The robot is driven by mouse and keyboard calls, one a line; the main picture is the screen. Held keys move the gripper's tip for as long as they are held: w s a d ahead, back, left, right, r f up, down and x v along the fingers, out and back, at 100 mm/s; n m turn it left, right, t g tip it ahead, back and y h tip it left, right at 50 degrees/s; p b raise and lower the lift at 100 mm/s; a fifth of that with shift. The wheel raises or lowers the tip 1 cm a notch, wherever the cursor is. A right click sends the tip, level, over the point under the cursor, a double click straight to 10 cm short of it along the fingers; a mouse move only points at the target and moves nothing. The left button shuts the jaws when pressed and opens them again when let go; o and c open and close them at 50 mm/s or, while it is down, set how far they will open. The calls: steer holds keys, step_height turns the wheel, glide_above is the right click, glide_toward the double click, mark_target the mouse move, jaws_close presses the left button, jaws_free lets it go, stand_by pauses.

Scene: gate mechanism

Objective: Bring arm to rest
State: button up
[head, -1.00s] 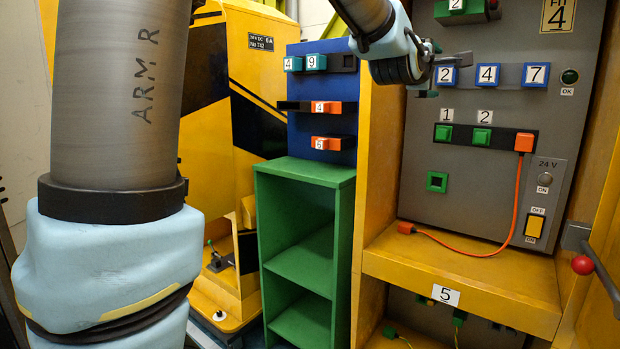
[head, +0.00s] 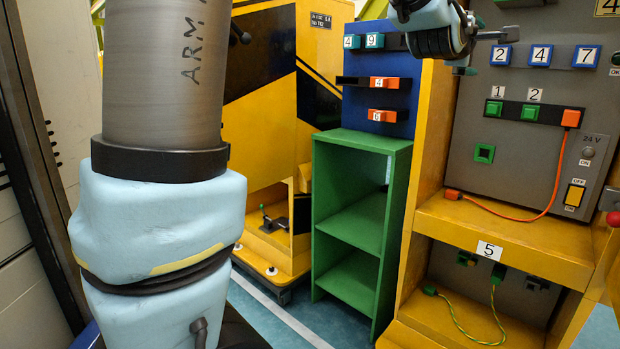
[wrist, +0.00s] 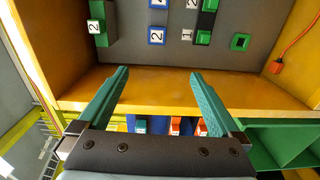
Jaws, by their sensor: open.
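My arm (head: 165,80) shows large at the left of the head view, grey tube above pale blue padding. Its far end comes down from the top edge near the control panel. My gripper (head: 490,50) is in front of the panel's left side, at the height of the blue numbered blocks. In the wrist view my gripper (wrist: 157,75) has its two teal fingers wide apart, with nothing between them. The grey panel (wrist: 245,70) lies beyond the fingertips. The head view does not show whether the fingertips touch anything.
A yellow cabinet (head: 540,243) holds the panel (head: 470,180), with an orange cable (head: 520,218) on its shelf. An empty green shelf unit (head: 350,225) stands left of it, below a blue board (head: 364,98). A yellow-black machine (head: 270,130) stands behind. Teal floor shows in front.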

steer(key=w+a+f+m+g+y, duration=0.15)
steer(key=a+f+y, duration=0.25)
steer(key=a+f, duration=0.65)
steer(key=w+a+f+m+g+y, duration=0.1)
steer(key=a+f+m+g+y, duration=0.2)
steer(key=a+f, duration=0.7)
steer(key=s+a+f+m+g+y, duration=0.5)
steer(key=s+a+f+m+g, duration=0.15)
steer(key=s+a+f, duration=1.15)
step_height(320, 180, up, 18)
steer(key=a+p, duration=0.1)
steer(key=p, duration=1.6)
steer(key=shift+w+n, duration=0.3)
steer(key=shift+w, duration=0.05)
